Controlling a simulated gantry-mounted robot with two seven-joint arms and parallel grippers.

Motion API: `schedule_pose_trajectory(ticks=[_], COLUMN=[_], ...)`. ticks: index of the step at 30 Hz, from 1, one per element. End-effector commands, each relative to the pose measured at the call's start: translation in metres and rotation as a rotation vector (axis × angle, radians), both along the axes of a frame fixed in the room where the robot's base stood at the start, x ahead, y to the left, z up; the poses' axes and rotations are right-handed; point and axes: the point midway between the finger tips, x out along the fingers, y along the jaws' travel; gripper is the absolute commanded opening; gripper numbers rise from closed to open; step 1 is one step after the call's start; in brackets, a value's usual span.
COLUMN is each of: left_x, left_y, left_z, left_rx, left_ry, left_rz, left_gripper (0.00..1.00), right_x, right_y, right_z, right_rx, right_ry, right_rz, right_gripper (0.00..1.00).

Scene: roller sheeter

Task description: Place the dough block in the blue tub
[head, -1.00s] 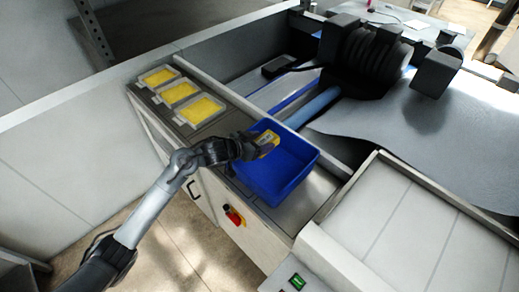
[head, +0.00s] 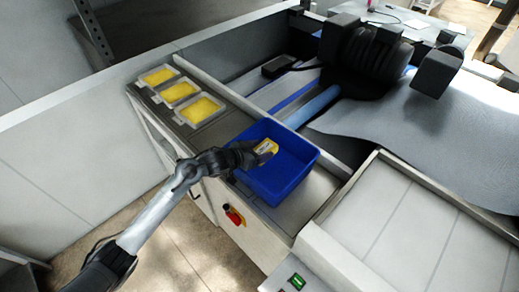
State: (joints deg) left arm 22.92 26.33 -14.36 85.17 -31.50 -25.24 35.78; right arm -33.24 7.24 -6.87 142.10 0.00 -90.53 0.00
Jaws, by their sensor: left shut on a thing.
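The blue tub (head: 283,190) stands on the metal counter. My left gripper (head: 262,153) is over the tub's left part, shut on a small yellow dough block (head: 267,147). The block appears to be within the tub's opening; I cannot tell whether it touches the tub floor. The fingers partly hide the block. My right gripper is not in view.
Several trays of yellow dough, one of them nearest the tub (head: 199,109), sit on the counter to the left. A red and yellow switch (head: 234,215) is on the cabinet front. The large roller machine (head: 366,58) stands behind, with a grey sheet (head: 430,125).

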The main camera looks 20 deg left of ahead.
Motion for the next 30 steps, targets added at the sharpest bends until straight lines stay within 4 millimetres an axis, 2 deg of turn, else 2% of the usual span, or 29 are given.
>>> schedule_pose_trajectory(ticks=[9,10,15,25,30], left_x=[0.0,0.0,0.0,0.0,-0.003], left_y=[0.0,0.0,0.0,0.0,0.001], left_z=[-0.005,-0.006,-0.006,-0.004,0.009], left_rx=[-0.001,-0.001,-0.001,0.0,0.0], left_ry=[-0.003,-0.001,-0.001,-0.001,-0.001], left_rz=[0.0,-0.001,-0.001,0.0,0.0], left_gripper=[0.26,0.68,0.92,0.92,0.92], right_x=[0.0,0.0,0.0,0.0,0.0], right_y=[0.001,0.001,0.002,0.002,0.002], right_z=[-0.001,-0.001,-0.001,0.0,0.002], right_rx=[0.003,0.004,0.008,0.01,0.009], right_ry=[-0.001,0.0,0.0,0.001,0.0], right_rz=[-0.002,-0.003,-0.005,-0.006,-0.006], right_gripper=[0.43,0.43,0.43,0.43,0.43])
